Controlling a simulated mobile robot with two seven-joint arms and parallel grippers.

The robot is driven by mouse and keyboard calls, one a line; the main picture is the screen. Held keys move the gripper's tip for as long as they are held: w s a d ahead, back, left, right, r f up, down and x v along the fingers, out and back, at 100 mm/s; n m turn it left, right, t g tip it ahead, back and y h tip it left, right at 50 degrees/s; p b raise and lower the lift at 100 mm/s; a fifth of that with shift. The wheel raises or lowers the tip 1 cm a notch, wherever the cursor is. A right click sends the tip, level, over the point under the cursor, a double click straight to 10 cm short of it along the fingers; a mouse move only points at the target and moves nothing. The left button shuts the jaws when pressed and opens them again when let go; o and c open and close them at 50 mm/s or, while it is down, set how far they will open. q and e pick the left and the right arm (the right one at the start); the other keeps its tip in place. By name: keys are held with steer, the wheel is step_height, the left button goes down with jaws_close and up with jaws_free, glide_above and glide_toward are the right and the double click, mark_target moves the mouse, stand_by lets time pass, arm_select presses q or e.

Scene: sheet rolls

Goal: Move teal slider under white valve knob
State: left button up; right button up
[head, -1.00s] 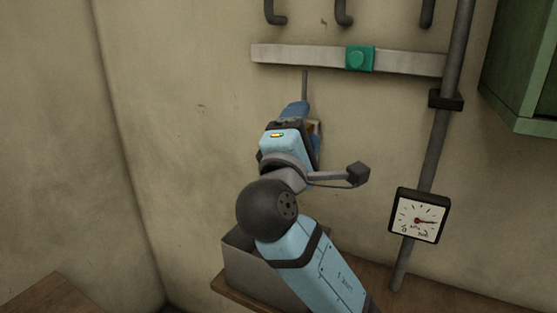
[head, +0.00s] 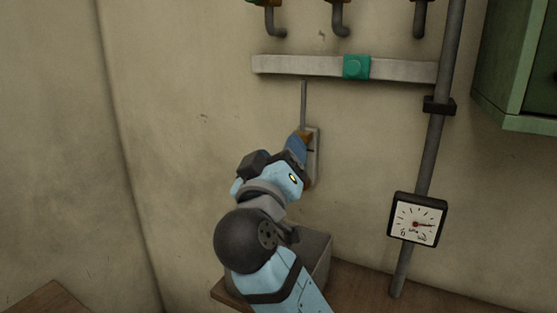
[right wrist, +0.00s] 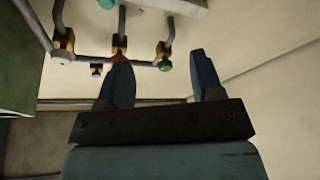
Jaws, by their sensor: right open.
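The teal slider (head: 356,67) is a square block with a round button, sitting on a pale horizontal rail (head: 290,65) on the wall, right of the rail's middle. In the right wrist view a pale, whitish knob (right wrist: 62,56) shows at the left among small valves on pipes. In the head view the valve knobs are cut off by the top edge. My right gripper (head: 300,142) is below the rail, left of the slider and apart from it, in front of a wall plate. It is open, with two blue fingers apart in the right wrist view (right wrist: 160,60). My left gripper is not in view.
A wall plate (head: 313,165) with a thin conduit (head: 303,105) is behind my right gripper. A dark vertical pipe (head: 432,150) with a gauge (head: 416,219) stands right. A green cabinet (head: 520,60) is upper right. A grey box (head: 318,255) sits below. Other valves have purple (right wrist: 97,72) and green (right wrist: 165,66) knobs.

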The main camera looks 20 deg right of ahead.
steer(key=shift+a+m, duration=0.1)
steer(key=shift+m, duration=0.2)
steer(key=m+g+h+p, duration=0.2)
steer(key=m+h+p, duration=0.2)
steer(key=m+p, duration=0.3)
glide_toward(352, 68)
steer(key=shift+m+g, duration=0.3)
steer(key=shift+m, duration=0.4)
steer(key=p+x, duration=0.1)
steer(key=x, duration=0.2)
steer(key=p+x, duration=0.1)
steer(key=x, duration=0.2)
steer(key=p+x, duration=0.1)
steer(key=x, duration=0.2)
steer(key=shift+a+r+p, duration=0.15)
steer(key=shift+r+p, duration=0.1)
steer(key=shift+p, duration=0.05)
steer(key=shift+w+d, duration=0.3)
steer(key=shift+d, duration=0.1)
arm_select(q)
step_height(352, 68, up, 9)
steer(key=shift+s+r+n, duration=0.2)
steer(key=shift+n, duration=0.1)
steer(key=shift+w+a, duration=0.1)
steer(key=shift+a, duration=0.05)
